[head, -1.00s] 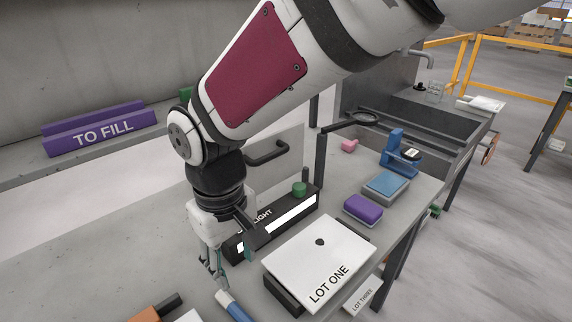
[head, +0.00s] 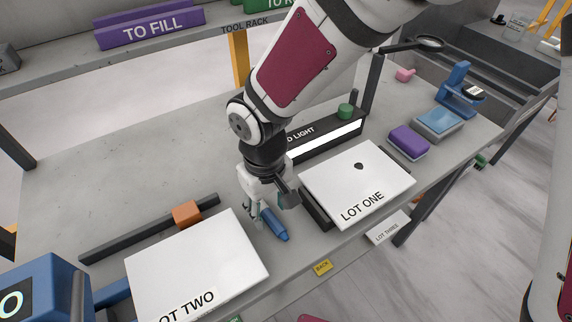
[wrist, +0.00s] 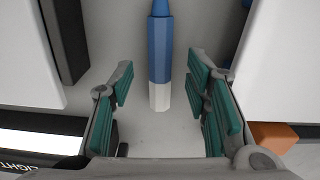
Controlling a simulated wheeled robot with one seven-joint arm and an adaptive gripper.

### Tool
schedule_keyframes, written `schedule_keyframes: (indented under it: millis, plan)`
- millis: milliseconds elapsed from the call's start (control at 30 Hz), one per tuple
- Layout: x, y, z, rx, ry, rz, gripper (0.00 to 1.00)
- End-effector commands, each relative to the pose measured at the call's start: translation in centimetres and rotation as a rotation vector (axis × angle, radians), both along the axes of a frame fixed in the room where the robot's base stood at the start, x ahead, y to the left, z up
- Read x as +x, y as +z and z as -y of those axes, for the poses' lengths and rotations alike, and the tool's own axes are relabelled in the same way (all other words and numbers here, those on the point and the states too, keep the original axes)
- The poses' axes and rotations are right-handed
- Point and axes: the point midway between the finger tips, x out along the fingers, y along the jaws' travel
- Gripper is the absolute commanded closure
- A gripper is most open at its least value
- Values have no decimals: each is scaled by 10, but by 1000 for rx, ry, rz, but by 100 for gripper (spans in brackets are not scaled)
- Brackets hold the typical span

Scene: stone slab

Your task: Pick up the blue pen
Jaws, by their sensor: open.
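The blue pen (head: 273,224) lies on the grey slab between the LOT ONE board and the LOT TWO board in the head view. In the wrist view the pen (wrist: 159,55) runs down from the top edge, its white end (wrist: 159,96) pointing toward my gripper. My gripper (wrist: 160,85) is open, with teal finger pads on either side of the pen's white end and gaps on both sides. In the head view my gripper (head: 255,216) points down at the pen's far end, partly covering it.
The white LOT ONE board (head: 340,190) is close on the right, and the LOT TWO board (head: 200,265) is on the left. An orange block (head: 186,213) and a dark bar (head: 110,245) lie behind LOT TWO. The light box (head: 325,138) stands behind LOT ONE.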

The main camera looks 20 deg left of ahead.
Motion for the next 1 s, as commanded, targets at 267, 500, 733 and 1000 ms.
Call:
schedule_keyframes:
  millis: [267, 500, 733, 1000]
  plan:
    - [0, -23, 0, 0, 0, 0, 57]
    - [0, -22, 0, 1, 0, 1, 70]
    - [0, -22, 0, 1, 0, 1, 100]
    - [0, -19, -1, 2, 0, 2, 100]
